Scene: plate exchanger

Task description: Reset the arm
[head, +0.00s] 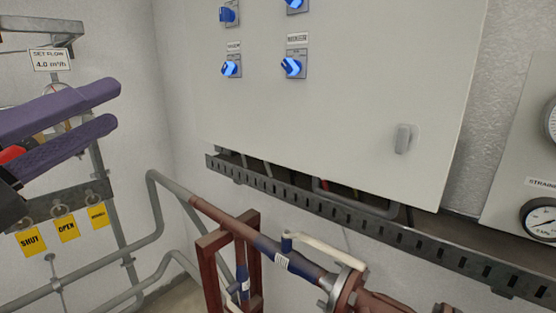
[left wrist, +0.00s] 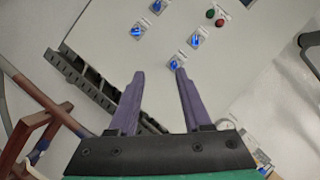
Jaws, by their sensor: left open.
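My left gripper (head: 118,106) comes in from the left edge of the head view, with two purple fingers apart and nothing between them. It is in front of the left wall and covers part of a round gauge behind it. In the left wrist view the gripper (left wrist: 159,75) is also open and empty, its fingers pointing toward the grey cabinet (left wrist: 100,40) and its blue knobs. The cabinet (head: 350,120) fills the middle of the head view. My right gripper is not in view.
Blue knobs (head: 291,67) sit on the cabinet front. A perforated cable tray (head: 300,203) runs below it. Pipes with a white-handled valve (head: 318,250) and a red-brown frame (head: 209,262) stand underneath. Yellow tags (head: 66,229) hang at left, under a SET FLOW sign (head: 50,60). Gauges (head: 541,219) are at right.

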